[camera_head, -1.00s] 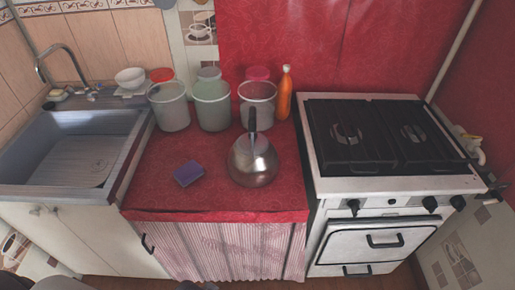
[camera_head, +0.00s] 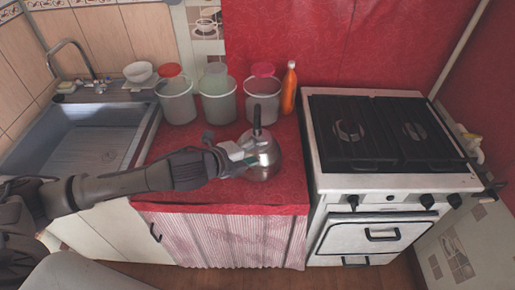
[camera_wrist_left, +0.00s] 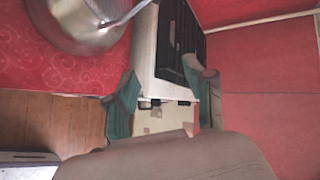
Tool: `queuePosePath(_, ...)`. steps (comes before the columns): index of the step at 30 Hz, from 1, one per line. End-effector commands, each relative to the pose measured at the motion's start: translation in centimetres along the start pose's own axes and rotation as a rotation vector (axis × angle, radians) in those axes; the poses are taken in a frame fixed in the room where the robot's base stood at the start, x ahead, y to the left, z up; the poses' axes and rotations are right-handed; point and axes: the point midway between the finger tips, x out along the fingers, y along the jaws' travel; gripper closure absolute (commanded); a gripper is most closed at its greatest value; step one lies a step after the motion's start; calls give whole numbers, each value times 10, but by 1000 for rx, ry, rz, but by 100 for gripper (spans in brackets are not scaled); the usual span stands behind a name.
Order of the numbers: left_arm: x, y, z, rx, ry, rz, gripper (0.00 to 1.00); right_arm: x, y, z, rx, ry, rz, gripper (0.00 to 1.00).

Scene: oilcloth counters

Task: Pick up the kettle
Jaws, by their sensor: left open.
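The shiny metal kettle (camera_head: 264,163) with a dark upright handle stands on the red counter (camera_head: 283,196), left of the stove. My left gripper (camera_head: 243,152) has come in from the left and is at the kettle's left side; it overlaps the kettle's edge in the head view, and I cannot tell whether they touch. In the left wrist view the kettle (camera_wrist_left: 88,30) is at the upper left, outside the gap between the open, empty fingers (camera_wrist_left: 163,78). My right gripper is not in view.
Several things stand behind the kettle: translucent containers (camera_head: 217,107) and an orange bottle (camera_head: 289,90). The stove (camera_head: 378,186) is right of the counter, the sink (camera_head: 90,140) left. A white bowl (camera_head: 138,72) is by the tap. Free counter shows in front of the kettle.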

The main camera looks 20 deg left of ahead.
Motion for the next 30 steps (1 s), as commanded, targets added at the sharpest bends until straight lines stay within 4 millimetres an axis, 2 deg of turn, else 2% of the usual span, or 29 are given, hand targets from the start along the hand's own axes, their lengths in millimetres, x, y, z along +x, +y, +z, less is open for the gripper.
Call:
queuePosePath(1, -4, -8, 29, 96, -20, -12, 46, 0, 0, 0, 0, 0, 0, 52)
queuePosePath(3, -10, -15, 56, 194, -30, -24, 46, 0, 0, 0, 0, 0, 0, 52)
queuePosePath(6, -19, -22, 86, 290, -46, -35, 46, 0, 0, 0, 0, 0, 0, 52)
queuePosePath(9, -25, -26, 102, 339, -54, -42, 46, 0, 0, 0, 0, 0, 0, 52)
queuePosePath(11, -24, -27, 106, 352, -57, -43, 46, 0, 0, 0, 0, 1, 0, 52)
queuePosePath(14, -13, -29, 107, 356, -54, -46, 46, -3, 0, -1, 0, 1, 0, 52)
queuePosePath(21, 35, -32, 108, 355, -55, -45, 46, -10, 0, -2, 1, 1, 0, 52)
queuePosePath(24, 49, -32, 110, 354, -55, -45, 46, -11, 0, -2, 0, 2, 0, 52)
queuePosePath(30, 61, -33, 110, 354, -56, -44, 46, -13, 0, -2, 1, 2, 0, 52)
